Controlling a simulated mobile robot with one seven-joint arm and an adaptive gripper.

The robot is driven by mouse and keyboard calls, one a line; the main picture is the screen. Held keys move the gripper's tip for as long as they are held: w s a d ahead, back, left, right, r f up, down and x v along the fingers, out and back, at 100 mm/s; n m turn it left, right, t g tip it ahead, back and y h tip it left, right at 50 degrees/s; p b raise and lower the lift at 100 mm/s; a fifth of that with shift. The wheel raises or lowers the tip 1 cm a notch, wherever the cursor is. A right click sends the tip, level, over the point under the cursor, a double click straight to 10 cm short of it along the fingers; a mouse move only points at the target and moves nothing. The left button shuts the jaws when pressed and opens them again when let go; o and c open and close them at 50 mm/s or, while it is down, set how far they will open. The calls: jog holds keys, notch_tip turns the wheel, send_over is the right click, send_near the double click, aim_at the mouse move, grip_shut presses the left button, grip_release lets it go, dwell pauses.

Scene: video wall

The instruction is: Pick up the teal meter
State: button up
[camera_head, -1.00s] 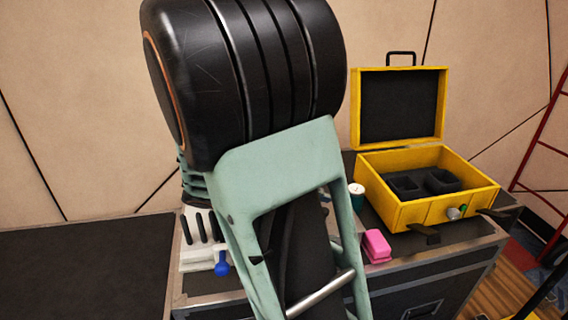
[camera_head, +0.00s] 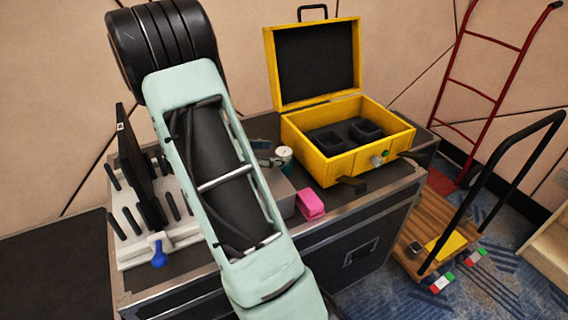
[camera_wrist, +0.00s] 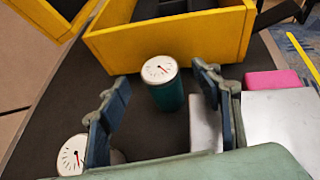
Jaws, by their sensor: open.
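The teal meter (camera_wrist: 168,92) stands upright on the dark case top in the wrist view, with a white dial and red needle facing up. It also shows in the head view (camera_head: 285,158), left of the yellow case. My gripper (camera_wrist: 160,80) is open, with one dark blue finger on each side of the meter. In the head view my arm hides much of the gripper.
The open yellow case (camera_head: 345,165) with black foam stands close behind the meter. A pink block (camera_head: 311,204) and a grey box (camera_wrist: 280,118) lie to the right. A white rack (camera_head: 130,225) with black panels is at left. A cart (camera_head: 450,235) stands at right.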

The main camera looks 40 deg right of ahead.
aim_at(282, 152)
jog(key=shift+x, duration=1.6)
jog(key=shift+c, duration=0.4)
jog(key=shift+r, duration=0.1)
jog(key=c, duration=1.3)
jog(key=shift+r, duration=0.1)
